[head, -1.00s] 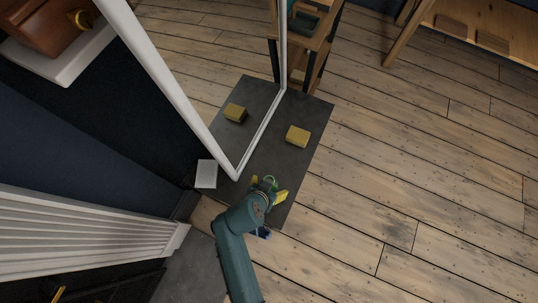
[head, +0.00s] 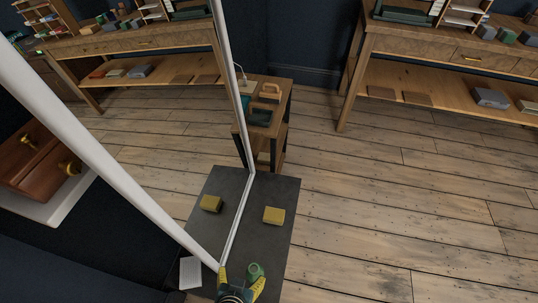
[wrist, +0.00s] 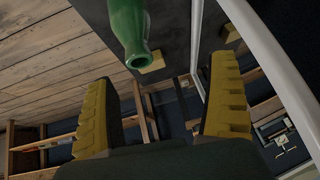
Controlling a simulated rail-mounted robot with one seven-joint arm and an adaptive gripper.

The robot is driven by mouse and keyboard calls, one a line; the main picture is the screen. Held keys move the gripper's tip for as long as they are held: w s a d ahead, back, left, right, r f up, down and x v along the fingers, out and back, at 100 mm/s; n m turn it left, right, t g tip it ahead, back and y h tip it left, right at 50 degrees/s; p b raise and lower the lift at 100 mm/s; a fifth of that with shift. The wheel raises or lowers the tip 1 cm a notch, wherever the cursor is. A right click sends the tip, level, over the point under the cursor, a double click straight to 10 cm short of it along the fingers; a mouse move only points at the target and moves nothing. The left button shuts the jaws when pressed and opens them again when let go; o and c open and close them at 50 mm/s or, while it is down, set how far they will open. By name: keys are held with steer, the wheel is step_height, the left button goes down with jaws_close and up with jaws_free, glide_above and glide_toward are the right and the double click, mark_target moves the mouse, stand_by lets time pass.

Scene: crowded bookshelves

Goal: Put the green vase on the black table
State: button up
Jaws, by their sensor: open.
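The green vase (head: 255,270) is at the near part of the black table (head: 285,205), against its dark top; its base is hidden, so I cannot tell contact for sure. My gripper (head: 241,279) is open, with yellow fingertips at the lower edge of the head view, right by the vase. In the wrist view the vase (wrist: 128,30) shows its neck and mouth at the top, nearer the left finger. My gripper (wrist: 160,85) has its fingers wide apart there, with nothing gripped between them. The table's dark top (wrist: 182,30) lies behind the vase.
A yellow block (head: 273,215) lies on the table. A white-framed mirror (head: 236,215) stands on the table and reflects it. A white slab (head: 190,273) is at the left. A small wooden stand (head: 277,125) is behind. Open plank floor (head: 400,210) lies to the right.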

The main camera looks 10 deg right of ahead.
steer(key=w+d+r+n+t+y, duration=0.15)
steer(key=w+r+t, duration=0.35)
steer(key=r, duration=0.8)
steer(key=w+d+r+t+y, duration=0.1)
steer(key=w+d+r+t, duration=0.15)
steer(key=w+r, duration=0.8)
steer(key=s+d+r+n+t, duration=0.1)
steer(key=s+d+r+t, duration=0.1)
steer(key=r, duration=0.7)
steer(key=s+d+r+n+t, duration=0.1)
steer(key=s+d+r+t, duration=0.1)
steer(key=s+r, duration=0.3)
steer(key=s+d+r+n+t, duration=0.1)
steer(key=s+d+r+t, duration=0.1)
steer(key=r, duration=1.2)
steer(key=shift+s+d+t+h, duration=0.15)
steer(key=shift+s+t+h, duration=0.3)
steer(key=shift+s+t, duration=0.4)
